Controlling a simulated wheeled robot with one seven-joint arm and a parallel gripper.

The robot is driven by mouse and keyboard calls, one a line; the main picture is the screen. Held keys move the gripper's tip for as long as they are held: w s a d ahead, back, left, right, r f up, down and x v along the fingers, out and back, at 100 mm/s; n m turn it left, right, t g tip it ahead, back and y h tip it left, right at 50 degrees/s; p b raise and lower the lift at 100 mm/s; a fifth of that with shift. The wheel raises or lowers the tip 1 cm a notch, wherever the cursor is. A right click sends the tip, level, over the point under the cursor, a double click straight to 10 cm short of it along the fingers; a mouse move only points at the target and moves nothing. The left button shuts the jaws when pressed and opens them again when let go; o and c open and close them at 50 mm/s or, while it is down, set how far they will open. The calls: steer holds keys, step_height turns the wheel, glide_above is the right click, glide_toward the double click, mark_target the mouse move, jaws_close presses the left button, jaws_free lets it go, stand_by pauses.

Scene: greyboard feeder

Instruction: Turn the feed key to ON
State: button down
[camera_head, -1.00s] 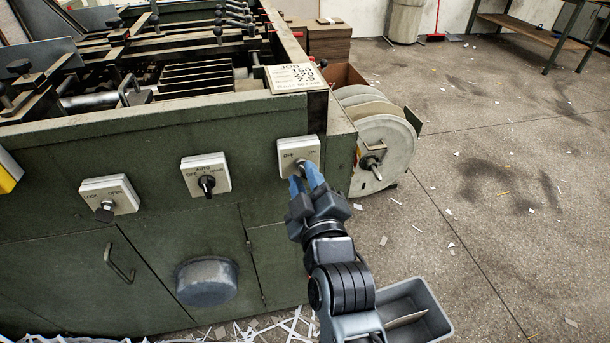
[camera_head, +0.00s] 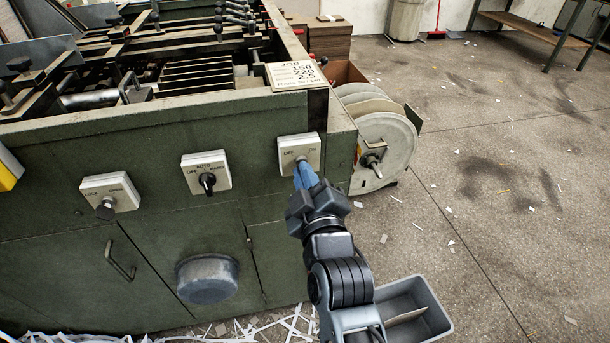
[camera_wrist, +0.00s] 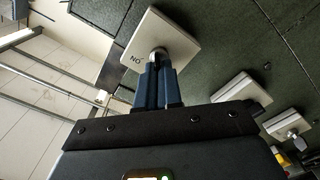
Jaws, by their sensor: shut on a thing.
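The feed key (camera_head: 301,159) sits in a white plate (camera_head: 287,145) marked OFF and ON, at the right end of the machine's green front. My gripper (camera_head: 304,172) reaches it from below right, and its blue fingers are shut on the key. In the wrist view the fingers (camera_wrist: 158,66) are close together, with their tips against the key (camera_wrist: 159,52) in the middle of the white plate (camera_wrist: 173,37). The fingers hide most of the key, so its exact angle cannot be told.
An AUTO selector (camera_head: 207,182) and a LOCK/OPEN switch (camera_head: 105,209) are on plates further left. A round grey knob (camera_head: 206,280) sits below. A reel (camera_head: 385,150) stands close right of my gripper. A grey bin (camera_head: 430,318) is on the floor below; the floor right is mostly clear.

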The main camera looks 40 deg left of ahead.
steer(key=m+p, duration=0.1)
steer(key=m, duration=0.5)
steer(key=m+p, duration=0.1)
steer(key=m, duration=0.5)
steer(key=m+p, duration=0.1)
steer(key=m, duration=0.4)
steer(key=shift+w+d+m, duration=0.3)
steer(key=shift+m, duration=0.1)
stand_by(0.4)
steer(key=c, duration=1.3)
jaws_free()
